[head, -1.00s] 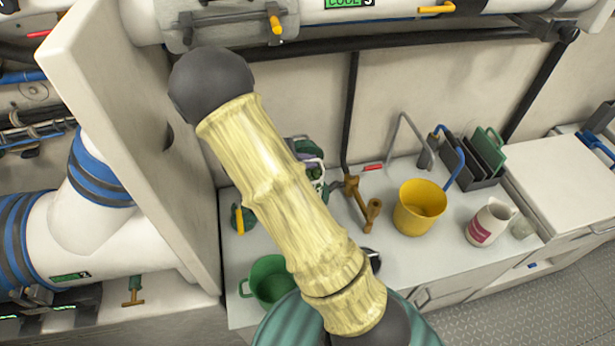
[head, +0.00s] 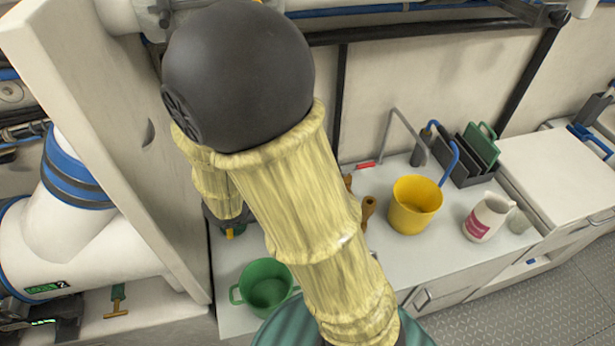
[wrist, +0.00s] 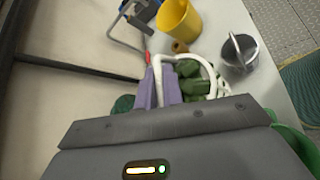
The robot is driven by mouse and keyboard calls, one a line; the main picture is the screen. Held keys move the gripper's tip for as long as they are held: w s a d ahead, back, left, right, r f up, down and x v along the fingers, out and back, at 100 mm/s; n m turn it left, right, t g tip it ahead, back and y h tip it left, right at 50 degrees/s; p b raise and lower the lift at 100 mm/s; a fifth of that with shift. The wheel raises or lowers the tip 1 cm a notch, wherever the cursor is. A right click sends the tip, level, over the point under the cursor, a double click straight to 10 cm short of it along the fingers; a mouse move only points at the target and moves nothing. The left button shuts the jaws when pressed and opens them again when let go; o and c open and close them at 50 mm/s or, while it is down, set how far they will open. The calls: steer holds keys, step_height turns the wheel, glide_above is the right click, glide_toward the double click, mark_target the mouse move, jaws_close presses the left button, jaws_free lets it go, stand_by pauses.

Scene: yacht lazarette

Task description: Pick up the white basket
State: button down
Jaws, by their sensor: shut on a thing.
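The white basket (wrist: 210,75) shows in the wrist view mainly as a pale curved handle or rim just beyond my gripper. Dark green lumpy things show within and beside its curve, and its lower part is hidden by my wrist housing. My gripper (wrist: 160,76) has purple-grey fingers that are shut on the basket's white handle. In the head view my own arm covers the basket and the gripper's fingers. I cannot tell from these views whether the basket touches the counter.
A dark grey pot (wrist: 238,54) stands near the basket. A pale upright panel (head: 130,130) rises at the left.

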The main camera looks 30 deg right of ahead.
steer(key=b, duration=0.1)
steer(key=s+b, duration=0.1)
steer(key=shift+s+a+f+b, duration=0.2)
steer(key=shift+s+f+b, duration=0.1)
steer(key=shift+f+b, duration=0.1)
steer(key=shift+s+r+b, duration=0.25)
steer(key=shift+s+b, duration=0.1)
steer(key=shift+s, duration=0.05)
steer(key=shift+w, duration=0.1)
